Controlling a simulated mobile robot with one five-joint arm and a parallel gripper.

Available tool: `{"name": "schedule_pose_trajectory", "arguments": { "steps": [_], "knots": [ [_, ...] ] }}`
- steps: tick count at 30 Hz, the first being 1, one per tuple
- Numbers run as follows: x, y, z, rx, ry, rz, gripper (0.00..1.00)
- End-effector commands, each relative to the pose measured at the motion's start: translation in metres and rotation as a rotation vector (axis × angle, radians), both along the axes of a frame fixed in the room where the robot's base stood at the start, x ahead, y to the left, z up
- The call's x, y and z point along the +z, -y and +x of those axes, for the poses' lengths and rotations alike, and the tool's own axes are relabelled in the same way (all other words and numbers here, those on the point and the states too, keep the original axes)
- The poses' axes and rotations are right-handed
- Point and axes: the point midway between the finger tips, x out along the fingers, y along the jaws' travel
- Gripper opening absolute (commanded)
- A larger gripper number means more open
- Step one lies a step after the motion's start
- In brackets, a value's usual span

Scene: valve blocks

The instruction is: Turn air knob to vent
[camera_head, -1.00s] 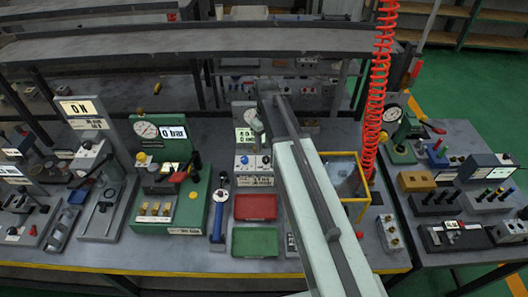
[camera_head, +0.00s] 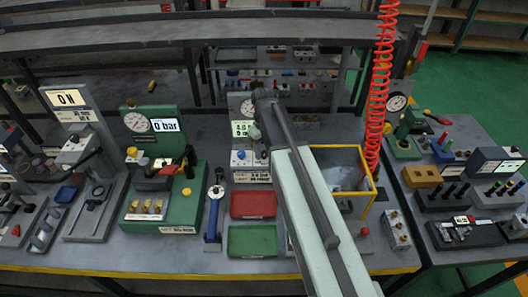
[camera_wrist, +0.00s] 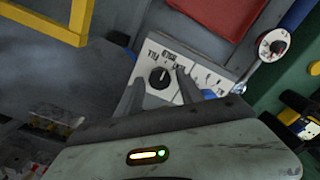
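The air knob (camera_wrist: 159,77) is a small round black knob with a white pointer mark, on a white panel (camera_wrist: 148,58) with printed labels, seen turned over in the wrist view. My gripper (camera_wrist: 160,80) is open, with one grey finger on each side of the knob in the picture. I cannot tell whether the fingers touch it. A blue knob (camera_wrist: 209,94) sits on the same panel, partly behind the right finger. In the head view the panel (camera_head: 250,177) stands at the middle of the bench with its blue knob (camera_head: 241,155); my arm hides part of it.
A red tray (camera_head: 253,204) and a green tray (camera_head: 252,240) lie in front of the panel. A yellow-framed bin (camera_head: 376,186) is to the right, under a coiled red hose (camera_head: 378,110). A blue-handled tool (camera_head: 212,219) and a green gauge station (camera_head: 150,128) are left.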

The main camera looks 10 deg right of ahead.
Motion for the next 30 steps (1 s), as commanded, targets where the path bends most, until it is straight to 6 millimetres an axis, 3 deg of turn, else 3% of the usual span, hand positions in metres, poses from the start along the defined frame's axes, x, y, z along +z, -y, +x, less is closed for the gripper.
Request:
{"name": "schedule_pose_trajectory", "arguments": {
  "steps": [1, 4, 17, 30],
  "knots": [
    [0.0002, -0.0002, 0.0000, 0.000, 0.000, 0.000, 0.27],
    [0.0002, -0.0004, 0.0000, 0.000, 0.000, 0.000, 0.00],
    [0.0001, -0.0024, -0.0001, -0.076, 0.000, -0.001, 0.00],
    [0.0001, -0.0025, 0.0000, -0.426, 0.000, -0.001, 0.00]
  ]
}}
